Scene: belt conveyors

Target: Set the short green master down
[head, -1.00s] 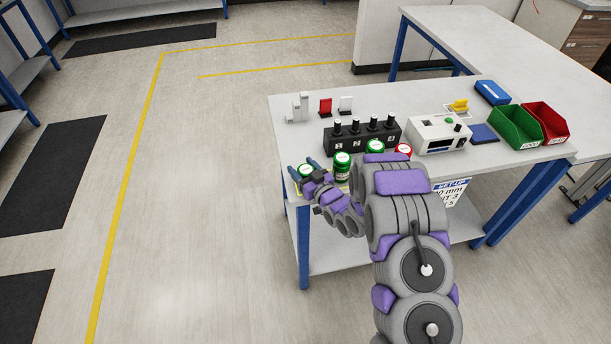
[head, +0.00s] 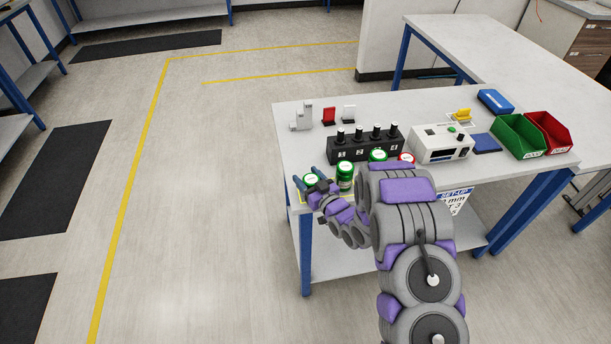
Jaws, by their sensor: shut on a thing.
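My gripper (head: 312,184) is at the near left corner of the white-topped bench, its two dark blue fingers around a short green master with a white top (head: 310,179). The fingers hide most of its body, and I cannot tell whether its base touches the bench. A taller green master (head: 345,174) stands just right of my gripper. Another green master (head: 377,156) stands farther right, partly behind my arm. A red-topped one (head: 407,158) is beside it, mostly hidden by my arm.
A black block with several numbered posts (head: 362,146) stands behind the masters. A white instrument (head: 441,143), a green bin (head: 519,136) and a red bin (head: 548,131) are to the right. The bench top (head: 300,150) is clear left of the block.

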